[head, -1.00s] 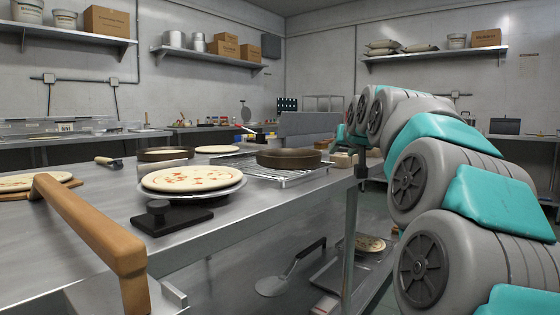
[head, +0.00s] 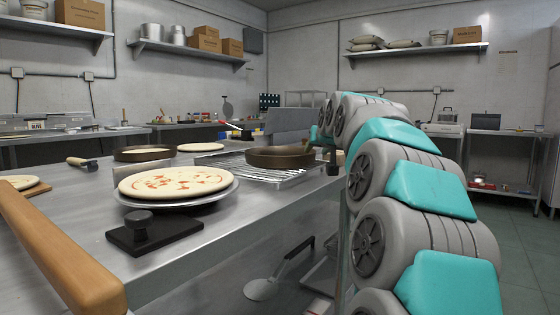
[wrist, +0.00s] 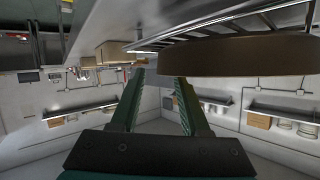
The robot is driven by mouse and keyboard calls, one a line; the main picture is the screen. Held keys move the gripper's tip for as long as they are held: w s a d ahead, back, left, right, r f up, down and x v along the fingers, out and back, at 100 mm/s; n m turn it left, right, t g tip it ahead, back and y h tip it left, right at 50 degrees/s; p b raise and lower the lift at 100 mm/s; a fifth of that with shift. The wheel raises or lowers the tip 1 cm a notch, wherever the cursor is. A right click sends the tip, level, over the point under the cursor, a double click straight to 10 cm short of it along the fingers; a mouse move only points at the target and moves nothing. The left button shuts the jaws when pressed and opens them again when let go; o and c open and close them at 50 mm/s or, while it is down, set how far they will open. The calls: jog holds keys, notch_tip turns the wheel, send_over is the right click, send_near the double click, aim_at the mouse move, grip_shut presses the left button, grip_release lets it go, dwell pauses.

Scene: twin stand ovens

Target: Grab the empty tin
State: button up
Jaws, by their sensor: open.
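A dark brown round tin (head: 280,158) stands on a wire rack at the table's right edge. In the wrist view, which is upside down, this tin (wrist: 235,56) looms large at the upper right, close to my gripper (wrist: 161,78). My gripper's fingers are apart with nothing between them, and the tin is beside them. In the head view my arm hides most of the gripper. A second brown tin (head: 143,154) sits farther back left on the table.
The wire rack (head: 222,165) lies under the near tin. A peel (head: 262,289) shows below. Floor at the right is clear.

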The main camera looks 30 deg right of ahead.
aim_at(314, 151)
jog(key=x, duration=0.3)
jog(key=shift+w+d+f, duration=0.15)
jog(key=shift+w, duration=0.15)
grip_shut()
dwell(1.2)
